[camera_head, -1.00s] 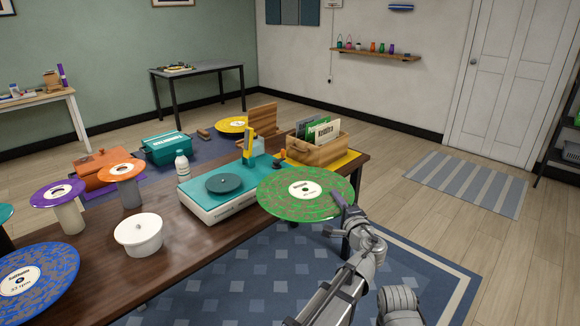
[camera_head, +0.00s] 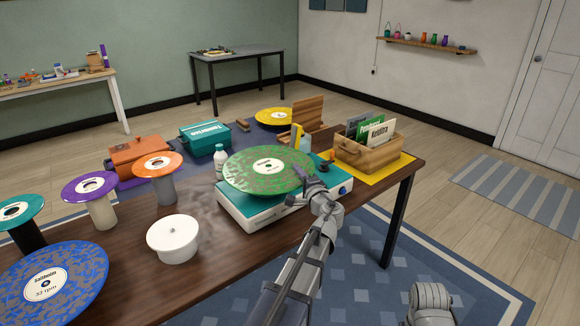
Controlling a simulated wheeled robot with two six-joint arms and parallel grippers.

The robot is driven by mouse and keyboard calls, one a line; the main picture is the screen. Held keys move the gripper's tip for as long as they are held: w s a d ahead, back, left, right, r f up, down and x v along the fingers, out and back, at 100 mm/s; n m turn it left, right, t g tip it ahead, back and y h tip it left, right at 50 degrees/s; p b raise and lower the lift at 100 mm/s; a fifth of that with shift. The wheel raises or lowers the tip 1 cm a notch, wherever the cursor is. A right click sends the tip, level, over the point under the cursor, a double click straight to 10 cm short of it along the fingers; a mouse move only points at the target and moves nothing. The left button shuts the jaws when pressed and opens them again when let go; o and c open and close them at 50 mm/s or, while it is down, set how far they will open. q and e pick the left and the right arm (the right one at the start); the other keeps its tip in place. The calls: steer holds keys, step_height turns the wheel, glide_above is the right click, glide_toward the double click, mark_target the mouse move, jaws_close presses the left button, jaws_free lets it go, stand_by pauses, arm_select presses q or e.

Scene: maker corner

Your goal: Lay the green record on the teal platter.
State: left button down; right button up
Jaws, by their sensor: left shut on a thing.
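My left gripper (camera_head: 305,177) is shut on the record's right edge. The record hides the teal platter, so I cannot tell whether the two touch. The turntable's front side and right corner show below the record. My right gripper is not in view.
A white bottle (camera_head: 220,160) stands close to the record's left edge. A wooden crate of records (camera_head: 368,155) stands right of the turntable.

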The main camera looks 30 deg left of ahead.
arm_select(q)
steer(key=shift+a, duration=0.7)
step_height(320, 180, down, 6)
steer(key=b, duration=0.6)
steer(key=shift+r, duration=0.1)
steer(key=shift+f+b, duration=0.55)
steer(key=shift+f, duration=0.05)
stand_by(0.8)
steer(key=c, duration=1.3)
jaws_free()
steer(key=shift+o, duration=0.2)
steer(key=shift+s+d, duration=0.1)
steer(key=shift+d, duration=0.05)
steer(key=v, duration=1)
steer(key=shift+s+d, duration=0.2)
steer(key=shift+d, duration=0.15)
